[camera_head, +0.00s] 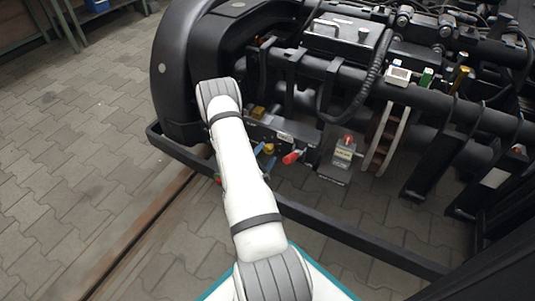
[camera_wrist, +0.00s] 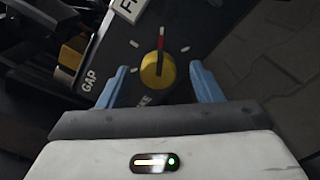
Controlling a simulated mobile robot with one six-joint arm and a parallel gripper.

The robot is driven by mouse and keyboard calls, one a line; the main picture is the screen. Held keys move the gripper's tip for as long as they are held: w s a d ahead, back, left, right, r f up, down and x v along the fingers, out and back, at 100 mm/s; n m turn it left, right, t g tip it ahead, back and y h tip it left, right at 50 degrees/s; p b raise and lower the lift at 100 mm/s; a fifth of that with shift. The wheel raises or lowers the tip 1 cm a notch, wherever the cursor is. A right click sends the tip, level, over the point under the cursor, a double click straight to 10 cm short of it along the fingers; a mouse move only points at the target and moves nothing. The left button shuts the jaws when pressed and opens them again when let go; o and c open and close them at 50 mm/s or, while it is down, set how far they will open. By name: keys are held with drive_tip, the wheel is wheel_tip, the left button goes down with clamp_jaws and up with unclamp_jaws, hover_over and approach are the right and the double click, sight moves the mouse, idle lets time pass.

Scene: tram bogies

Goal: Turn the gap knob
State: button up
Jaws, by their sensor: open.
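A round yellow knob (camera_wrist: 157,70) with a red and dark pointer sits on a dark panel in the wrist view. The pointer is directed up in the picture, and short white marks lie around the knob. The word GAP (camera_wrist: 90,80) is printed on the panel to its left; another word below it is partly hidden. My gripper (camera_wrist: 160,77) is open, with one blue finger on either side of the knob. Both fingers look apart from it, with nothing between them but the knob.
A red handle (camera_head: 292,157) sticks out of the panel close to the right of my arm. A grey box (camera_head: 343,154) with a red top stands further right. A black frame bar (camera_head: 340,233) runs below. Paved floor (camera_head: 75,130) is free at left.

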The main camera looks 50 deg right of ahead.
sight(269, 151)
drive_tip(key=shift+b+x, duration=0.35)
drive_tip(key=shift+x, duration=1.25)
drive_tip(key=shift+c, duration=0.2)
drive_tip(key=c, duration=0.9)
drive_tip(key=shift+a, duration=0.45)
drive_tip(key=shift+c, duration=0.2)
drive_tip(key=shift+s+d, duration=0.1)
drive_tip(key=shift+d, duration=0.4)
